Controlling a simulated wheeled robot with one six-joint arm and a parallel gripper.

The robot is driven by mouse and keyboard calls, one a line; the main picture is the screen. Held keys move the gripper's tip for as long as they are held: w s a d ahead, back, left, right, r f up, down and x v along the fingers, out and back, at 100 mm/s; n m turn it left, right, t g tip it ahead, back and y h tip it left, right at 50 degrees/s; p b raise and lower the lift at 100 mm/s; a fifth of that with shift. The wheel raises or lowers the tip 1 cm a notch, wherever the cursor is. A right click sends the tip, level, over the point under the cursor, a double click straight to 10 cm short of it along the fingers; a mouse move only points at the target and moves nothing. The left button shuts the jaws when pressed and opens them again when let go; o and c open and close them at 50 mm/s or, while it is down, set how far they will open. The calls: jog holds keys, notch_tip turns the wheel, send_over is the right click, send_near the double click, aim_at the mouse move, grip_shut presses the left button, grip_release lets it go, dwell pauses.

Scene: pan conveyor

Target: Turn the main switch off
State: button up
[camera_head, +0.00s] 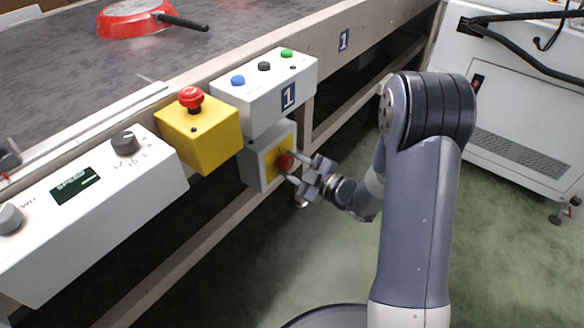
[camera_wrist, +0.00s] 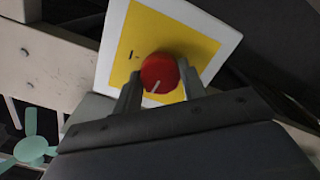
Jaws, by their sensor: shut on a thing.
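The main switch is a red round knob (camera_wrist: 160,73) on a yellow plate (camera_wrist: 185,38) with a white surround. A pale line on the knob points down and slightly left in the wrist view. In the head view the red knob (camera_head: 286,162) is on the front of a grey box (camera_head: 254,168) below the conveyor's edge. My gripper (camera_head: 289,166) reaches it from the right. In the wrist view my gripper's two fingers (camera_wrist: 158,90) stand on either side of the knob and are shut on it. The fingers hide part of the knob's sides.
A yellow box with a red emergency button (camera_head: 191,98) and a white box with blue, black and green buttons (camera_head: 265,88) sit just above. A white control box (camera_head: 95,200) with dials is at left. A red pan (camera_head: 130,20) lies on the conveyor belt (camera_head: 60,60). A white cabinet (camera_head: 520,110) stands at right.

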jog(key=o, duration=1)
jog(key=shift+c, duration=0.2)
jog(key=p+v, duration=0.2)
jog(key=v, duration=0.8)
jog(key=shift+s+d, duration=0.25)
jog(key=shift+d, duration=0.05)
jog(key=b+x, duration=0.2)
jog(key=x, duration=0.7)
jog(key=shift+w+a, duration=0.2)
jog(key=shift+a, duration=0.15)
jog(key=shift+w+a, duration=0.35)
jog(key=shift+a, duration=0.05)
